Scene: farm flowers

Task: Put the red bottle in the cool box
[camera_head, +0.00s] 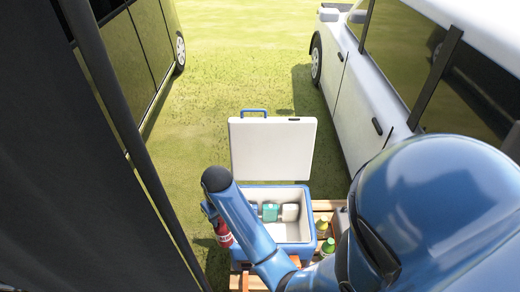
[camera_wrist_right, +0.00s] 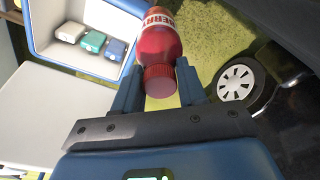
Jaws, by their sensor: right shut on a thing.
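The red bottle (camera_wrist_right: 162,45) is between the fingers of my right gripper (camera_wrist_right: 160,90) in the right wrist view, with its red cap toward the camera. My right gripper is shut on it. In the head view the red bottle (camera_head: 223,233) shows at the left side of the blue cool box (camera_head: 318,236), outside it, and my arm hides much of the gripper. The cool box is open, its white lid (camera_head: 272,150) raised at the back. It also shows at the upper left of the right wrist view (camera_wrist_right: 88,68). My left gripper is not in view.
Several small white, teal and blue packs (camera_head: 270,211) lie inside the cool box along its back. A white car (camera_head: 350,90) stands to the right; a dark post (camera_head: 140,150) runs along the left.

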